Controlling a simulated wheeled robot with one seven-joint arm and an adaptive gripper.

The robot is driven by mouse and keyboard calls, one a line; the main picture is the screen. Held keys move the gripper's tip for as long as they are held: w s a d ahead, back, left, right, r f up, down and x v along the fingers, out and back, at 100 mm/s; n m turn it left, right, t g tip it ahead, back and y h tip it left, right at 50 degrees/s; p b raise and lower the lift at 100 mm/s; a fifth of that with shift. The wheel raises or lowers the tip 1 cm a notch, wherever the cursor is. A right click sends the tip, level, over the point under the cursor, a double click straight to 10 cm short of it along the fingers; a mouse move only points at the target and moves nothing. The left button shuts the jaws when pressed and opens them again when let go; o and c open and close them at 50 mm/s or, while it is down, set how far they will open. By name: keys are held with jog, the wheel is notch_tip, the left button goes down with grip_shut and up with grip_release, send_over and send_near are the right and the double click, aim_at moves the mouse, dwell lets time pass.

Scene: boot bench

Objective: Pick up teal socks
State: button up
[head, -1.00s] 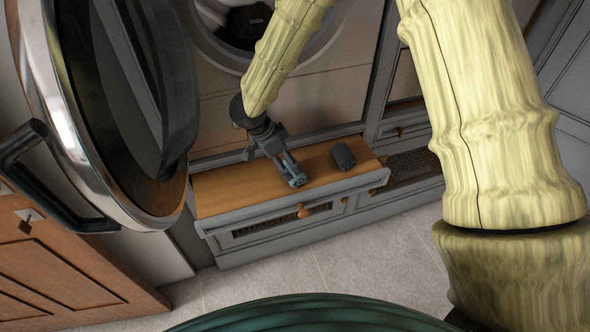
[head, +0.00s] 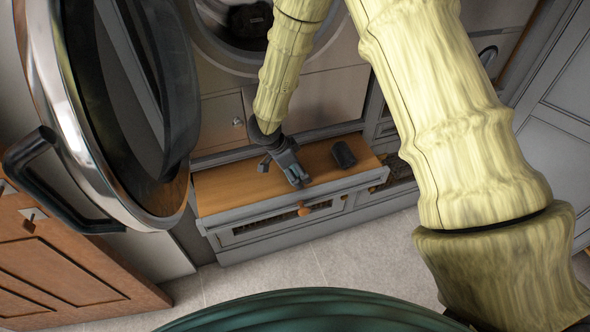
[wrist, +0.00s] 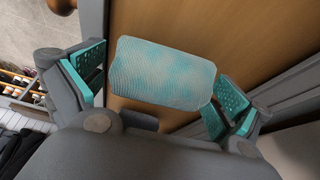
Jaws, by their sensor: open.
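The teal socks (wrist: 163,74) are a rolled, patterned teal and pale bundle lying on the wooden bench top (wrist: 240,45). In the wrist view they lie between the two spread fingers of my gripper (wrist: 158,88), with teal pads on both sides. The right finger is close to the bundle's lower right end; I cannot tell whether it touches. In the head view my gripper (head: 298,180) points down over the wooden top (head: 230,190), left of a dark grey roll (head: 343,154). The teal socks cannot be made out there, apparently hidden by the gripper.
An open round washer door (head: 110,110) stands at the left, with dark items (head: 250,20) in the drum behind. The bench front has a wooden knob (head: 304,210). A brown panelled door (head: 60,265) is at lower left. Clear floor (head: 330,255) lies in front.

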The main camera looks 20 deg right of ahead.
jog(key=c, duration=1)
jog(key=shift+r, duration=0.1)
jog(key=shift+c, duration=0.2)
